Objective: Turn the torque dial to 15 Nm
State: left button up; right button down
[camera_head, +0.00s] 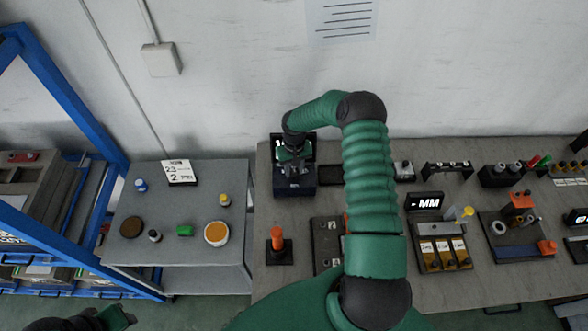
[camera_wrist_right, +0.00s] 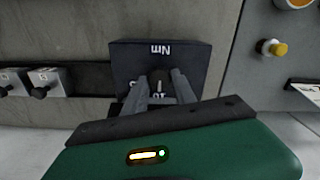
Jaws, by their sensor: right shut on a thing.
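The torque dial's dark box (camera_head: 296,187) stands at the back left of the workbench, by the wall. In the right wrist view its face (camera_wrist_right: 185,52) carries the mark "Nm" and shows upside down. My right gripper (camera_head: 294,152) reaches down over the box from above. In the right wrist view its two fingers (camera_wrist_right: 160,85) are shut on the small dark dial knob (camera_wrist_right: 158,78) between them. Part of the scale by the fingers is hidden, so I cannot read the setting. My left gripper (camera_head: 119,318) is only partly seen at the lower left, away from the box.
An orange-handled part (camera_head: 277,241) stands in front of the box. My right arm hides part of the bench. Parts stands and a display marked "MM" (camera_head: 427,202) lie to the right. A grey side table (camera_head: 140,247) with small containers stands left, beside a blue rack (camera_head: 62,87).

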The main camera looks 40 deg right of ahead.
dwell(0.3)
jog(key=shift+f+m+b, duration=0.1)
jog(key=shift+m+b, duration=0.85)
jog(key=shift+m, duration=0.25)
jog(key=m+b, duration=0.2)
jog(key=m, duration=0.2)
jog(key=shift+m, duration=0.3)
jog(key=m+b, duration=0.1)
jog(key=m, duration=0.2)
jog(key=shift+m+b, duration=0.6)
jog(key=shift+m, duration=1)
jog(key=c, duration=1)
grip_release()
